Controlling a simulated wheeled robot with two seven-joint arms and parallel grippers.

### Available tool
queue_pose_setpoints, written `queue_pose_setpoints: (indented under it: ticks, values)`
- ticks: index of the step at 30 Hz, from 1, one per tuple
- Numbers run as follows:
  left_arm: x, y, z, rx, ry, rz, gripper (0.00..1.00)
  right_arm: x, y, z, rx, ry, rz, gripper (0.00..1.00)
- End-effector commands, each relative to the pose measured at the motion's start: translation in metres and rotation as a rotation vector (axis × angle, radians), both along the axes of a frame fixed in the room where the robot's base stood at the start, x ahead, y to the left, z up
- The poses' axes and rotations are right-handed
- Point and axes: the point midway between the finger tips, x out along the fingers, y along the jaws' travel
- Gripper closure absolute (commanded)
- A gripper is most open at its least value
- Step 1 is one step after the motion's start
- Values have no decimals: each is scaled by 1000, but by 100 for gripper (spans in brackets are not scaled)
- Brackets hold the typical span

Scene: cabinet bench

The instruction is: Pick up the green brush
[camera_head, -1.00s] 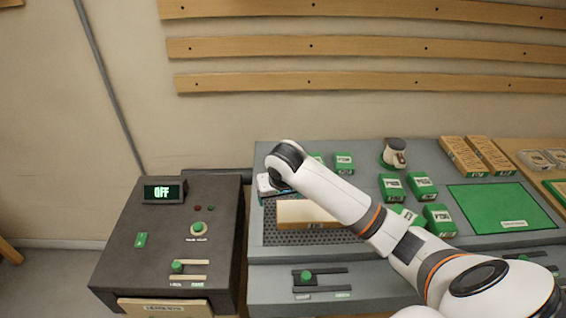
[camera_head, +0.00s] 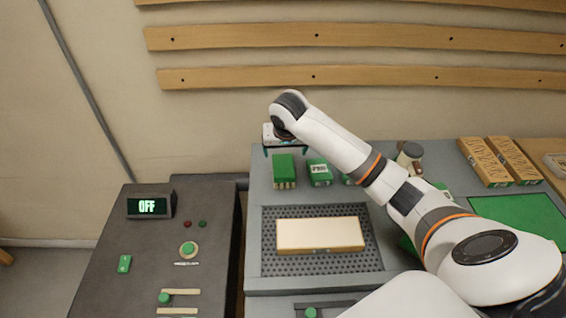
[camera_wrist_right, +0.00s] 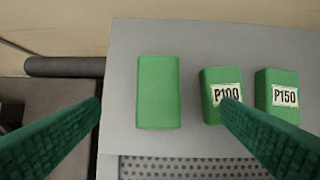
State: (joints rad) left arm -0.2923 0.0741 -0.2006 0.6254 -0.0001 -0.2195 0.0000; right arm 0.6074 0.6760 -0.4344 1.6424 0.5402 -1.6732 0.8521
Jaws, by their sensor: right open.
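The green brush (camera_head: 284,166) is a plain green block with pale bristles along its lower front edge. It stands on the grey bench at the back left. In the right wrist view the brush (camera_wrist_right: 158,92) is an unlabelled green rectangle between and beyond the two fingers. My right gripper (camera_head: 285,150) is open and empty, its fingers pointing down above the brush. In the right wrist view the green ribbed fingers of the gripper (camera_wrist_right: 160,108) come in from both sides, apart from the brush. My left gripper is not in view.
Green blocks labelled P100 (camera_wrist_right: 223,95) and P150 (camera_wrist_right: 280,95) stand right of the brush. A pale wooden block (camera_head: 320,235) lies on the perforated plate (camera_head: 268,262) in front. A dark control cabinet (camera_head: 100,270) with an OFF display stands left, across a gap.

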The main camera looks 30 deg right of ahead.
Motion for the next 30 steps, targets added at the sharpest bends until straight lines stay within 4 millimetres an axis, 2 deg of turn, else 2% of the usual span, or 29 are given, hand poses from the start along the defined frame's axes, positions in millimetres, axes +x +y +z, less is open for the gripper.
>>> queue_pose_setpoints:
  ticks: [6, 9, 16, 24, 30]
  values:
    - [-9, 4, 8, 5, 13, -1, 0, 12, -7, -36, 0, 5, -1, 15]
    - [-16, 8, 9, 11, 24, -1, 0, 16, -9, -47, 0, 4, -1, 15]
    - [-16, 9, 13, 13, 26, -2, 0, 22, -12, -61, 0, 4, -1, 15]
    - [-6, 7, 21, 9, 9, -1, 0, 35, -17, -94, 0, 4, 0, 15]
    - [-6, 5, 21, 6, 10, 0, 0, 37, -19, -102, -1, 2, 1, 15]
